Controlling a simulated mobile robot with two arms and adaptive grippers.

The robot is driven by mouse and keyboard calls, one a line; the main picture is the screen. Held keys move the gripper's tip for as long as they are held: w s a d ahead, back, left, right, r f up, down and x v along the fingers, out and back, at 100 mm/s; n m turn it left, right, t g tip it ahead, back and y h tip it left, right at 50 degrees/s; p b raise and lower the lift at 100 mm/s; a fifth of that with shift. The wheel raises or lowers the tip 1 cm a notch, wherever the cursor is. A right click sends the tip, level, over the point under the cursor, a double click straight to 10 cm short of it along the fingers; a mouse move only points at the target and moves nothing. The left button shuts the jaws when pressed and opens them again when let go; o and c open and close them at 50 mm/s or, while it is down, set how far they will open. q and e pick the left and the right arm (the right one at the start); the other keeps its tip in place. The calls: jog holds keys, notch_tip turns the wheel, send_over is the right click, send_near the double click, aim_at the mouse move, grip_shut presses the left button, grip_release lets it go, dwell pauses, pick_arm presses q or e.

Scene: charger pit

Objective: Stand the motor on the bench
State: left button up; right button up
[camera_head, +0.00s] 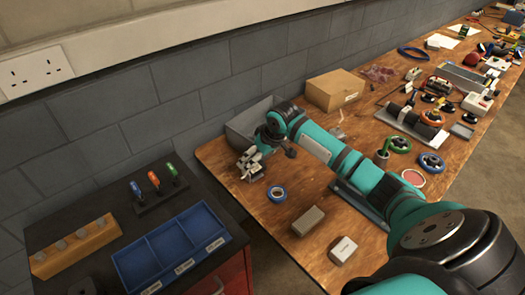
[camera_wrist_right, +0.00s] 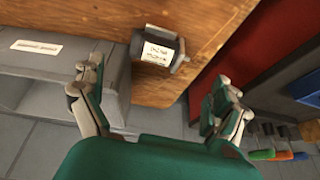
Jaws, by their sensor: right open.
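The motor (camera_wrist_right: 157,50), a dark grey body with a white label and a short shaft end at its right side, rests on the wooden bench (camera_wrist_right: 210,20) in the right wrist view. It appears to lie on its side with the label towards the camera. My right gripper (camera_wrist_right: 158,88) is open and empty. Its fingers are spread on either side of the motor's line, short of it and not touching. In the head view the right gripper (camera_head: 250,167) hovers over the bench's left end and largely hides the motor. My left gripper is not in view.
A grey bin (camera_head: 250,120) and cardboard box (camera_head: 334,90) stand along the wall. A dark cabinet with a blue tray (camera_head: 170,250) stands left, across a gap.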

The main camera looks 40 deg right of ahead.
jog(key=shift+v, duration=2.35)
